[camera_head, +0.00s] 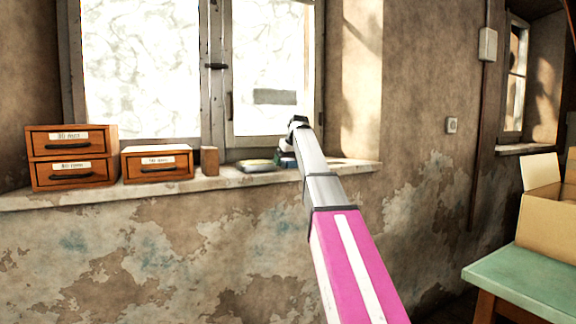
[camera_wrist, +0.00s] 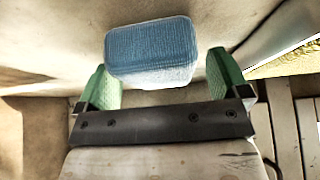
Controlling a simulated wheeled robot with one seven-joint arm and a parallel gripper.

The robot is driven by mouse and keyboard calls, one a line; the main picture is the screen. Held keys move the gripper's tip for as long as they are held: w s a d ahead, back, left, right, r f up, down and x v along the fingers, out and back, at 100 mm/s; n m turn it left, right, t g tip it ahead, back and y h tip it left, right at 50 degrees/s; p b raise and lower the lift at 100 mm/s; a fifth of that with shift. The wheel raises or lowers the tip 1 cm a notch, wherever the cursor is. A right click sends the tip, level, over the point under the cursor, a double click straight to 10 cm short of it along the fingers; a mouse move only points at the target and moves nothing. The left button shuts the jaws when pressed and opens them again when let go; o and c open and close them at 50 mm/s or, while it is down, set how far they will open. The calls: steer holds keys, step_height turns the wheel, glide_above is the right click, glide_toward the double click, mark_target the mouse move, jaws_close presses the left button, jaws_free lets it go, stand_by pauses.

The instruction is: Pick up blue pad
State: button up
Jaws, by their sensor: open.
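The blue pad (camera_wrist: 152,45) is a rounded, ribbed block at the upper middle of the wrist view. My gripper (camera_wrist: 160,66) is open, with one green finger on each side. The pad lies at and just beyond the fingertips, nearer the left finger, with a wider gap to the right finger. I cannot tell whether the left finger touches it. In the head view my gripper (camera_head: 298,122) is above the windowsill, small and partly hidden by my arm. Small dark bluish items (camera_head: 286,157) show beside my arm there; I cannot tell which is the pad.
The window (camera_head: 140,70) is close behind. A green table (camera_head: 530,280) with a cardboard box (camera_head: 548,222) stands right.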

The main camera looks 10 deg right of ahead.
steer(key=c, duration=1)
steer(key=shift+r, duration=0.1)
steer(key=shift+r, duration=0.5)
step_height(320, 180, up, 2)
steer(key=shift+w+r, duration=0.1)
steer(key=shift+r, duration=0.15)
steer(key=s+a+r, duration=0.6)
steer(key=a+r, duration=0.1)
steer(key=a, duration=0.2)
steer(key=shift+s+a+r, duration=0.2)
steer(key=shift+s+a, duration=0.15)
steer(key=shift+s, duration=0.05)
